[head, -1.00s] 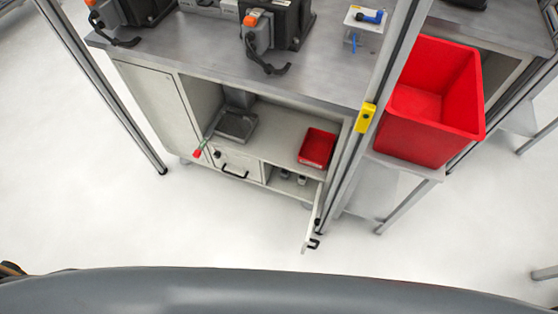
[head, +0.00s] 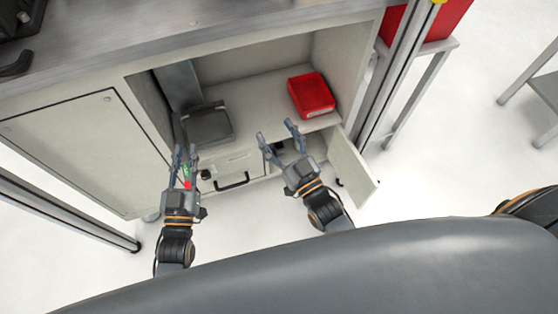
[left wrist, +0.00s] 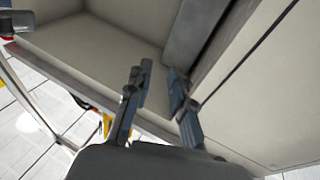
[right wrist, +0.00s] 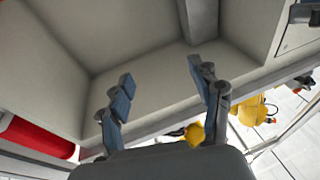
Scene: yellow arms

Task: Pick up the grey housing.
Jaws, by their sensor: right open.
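A dark grey, flat box-like part (head: 208,126), which looks like the grey housing, lies on the cabinet shelf in the head view. My left gripper (head: 183,155) is just in front of it at the lower left, near the shelf edge. Its fingers are apart, with nothing between them in the left wrist view (left wrist: 158,75). My right gripper (head: 277,130) is open and empty, right of the part and in front of the shelf. It also shows open in the right wrist view (right wrist: 160,75). I cannot clearly make out the part in either wrist view.
A red bin (head: 311,94) stands on the shelf's right side. A grey upright piece (head: 178,85) is behind the part. An open door (head: 350,168) juts out at right; the worktop (head: 180,38) overhangs the shelf.

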